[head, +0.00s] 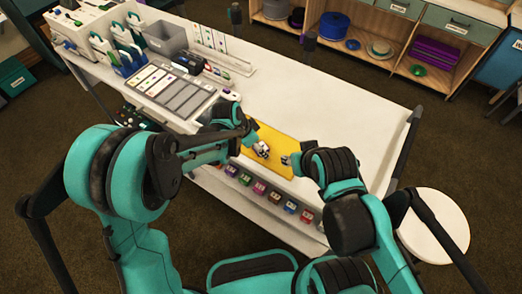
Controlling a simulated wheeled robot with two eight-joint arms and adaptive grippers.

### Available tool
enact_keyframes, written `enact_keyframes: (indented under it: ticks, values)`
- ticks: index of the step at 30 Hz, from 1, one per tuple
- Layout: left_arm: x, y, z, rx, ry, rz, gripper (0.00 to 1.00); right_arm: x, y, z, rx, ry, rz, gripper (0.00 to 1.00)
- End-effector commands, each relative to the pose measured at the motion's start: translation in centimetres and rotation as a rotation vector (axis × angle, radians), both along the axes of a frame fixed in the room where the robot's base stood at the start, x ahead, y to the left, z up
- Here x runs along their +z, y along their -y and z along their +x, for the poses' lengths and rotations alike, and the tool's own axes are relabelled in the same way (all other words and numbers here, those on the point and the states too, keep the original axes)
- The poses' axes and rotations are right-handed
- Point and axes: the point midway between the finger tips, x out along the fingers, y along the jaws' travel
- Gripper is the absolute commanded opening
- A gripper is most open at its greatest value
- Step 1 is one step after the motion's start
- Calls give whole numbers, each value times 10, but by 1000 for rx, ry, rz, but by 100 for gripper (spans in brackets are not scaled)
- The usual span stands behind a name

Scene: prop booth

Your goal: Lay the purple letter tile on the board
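A yellow board (270,135) lies flat near the front edge of the white table. A row of small coloured letter tiles runs along the front below it; a purple-looking one (245,179) is among them, but its letter is too small to read. My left gripper (258,146) is over the left part of the board, beside a small black-and-white patch I cannot make out. My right gripper (286,160) is at the board's right edge. Both grippers are too small to show whether they are open or hold anything.
A grey panel with strips (180,92) lies on the table's left. A grey bin (166,38) and teal-and-white holders stand behind it. The table right of the board is clear. A round white stool (435,228) stands at the right.

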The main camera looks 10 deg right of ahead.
Motion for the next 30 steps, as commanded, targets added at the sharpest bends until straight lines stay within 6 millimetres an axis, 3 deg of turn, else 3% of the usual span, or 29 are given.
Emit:
enact_keyframes:
  ticks: [7,12,23,30]
  values:
    - [-3,1,1,0,1,0,63,0,0,0,0,0,0,40]
    - [-2,1,1,0,0,0,21,0,0,0,0,0,0,40]
    - [-1,1,1,0,1,0,17,0,0,0,0,0,0,40]
    - [21,1,1,0,0,0,17,10,0,0,0,0,0,40]
